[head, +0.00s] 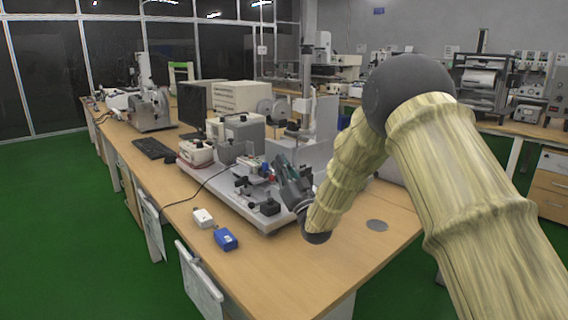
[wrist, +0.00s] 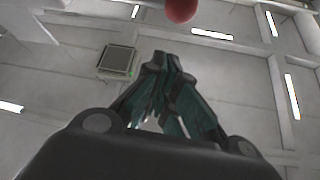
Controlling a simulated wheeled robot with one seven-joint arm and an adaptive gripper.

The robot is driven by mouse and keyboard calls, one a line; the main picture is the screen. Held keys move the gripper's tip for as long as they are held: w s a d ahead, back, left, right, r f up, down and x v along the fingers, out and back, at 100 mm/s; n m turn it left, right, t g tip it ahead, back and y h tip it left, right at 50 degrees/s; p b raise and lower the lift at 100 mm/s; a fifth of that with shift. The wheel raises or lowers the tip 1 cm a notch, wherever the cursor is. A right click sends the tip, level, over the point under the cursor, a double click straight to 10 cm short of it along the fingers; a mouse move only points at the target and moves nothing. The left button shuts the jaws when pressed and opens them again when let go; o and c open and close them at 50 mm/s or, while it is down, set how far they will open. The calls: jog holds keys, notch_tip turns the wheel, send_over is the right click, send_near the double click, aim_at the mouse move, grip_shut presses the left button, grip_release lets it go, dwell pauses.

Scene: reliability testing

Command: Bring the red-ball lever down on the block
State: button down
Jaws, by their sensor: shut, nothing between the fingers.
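The red ball (wrist: 182,9) shows at the top edge of the wrist view, partly cut off, beyond my fingertips and slightly to their right, with a visible gap in the picture. Its lever arm is not visible there. My gripper (wrist: 166,58) has its dark green-and-black fingers together, with nothing held. In the head view my gripper (head: 280,160) points upward at the right front of the test machine (head: 228,197), close to its small parts. I cannot clearly pick out the ball, lever or block in the head view; my gripper and arm may hide some of them.
A blue box (head: 226,239) and a white box (head: 203,218) lie on the wooden bench (head: 290,275) in front of the machine. A cable runs nearby. A keyboard (head: 154,149) and monitor stand further left. The bench's near right part is clear.

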jog(key=shift+s+a+f, duration=0.1)
jog(key=shift+a+f, duration=0.05)
jog(key=shift+f, duration=0.25)
dwell(0.3)
notch_tip(320, 180, up, 4)
jog(key=s+p, duration=0.1)
jog(key=p, duration=0.1)
jog(key=w+d+v, duration=0.1)
jog(key=d+v, duration=0.1)
jog(key=v, duration=0.8)
jog(key=shift+b, duration=0.3)
jog(key=shift+w+f, duration=0.1)
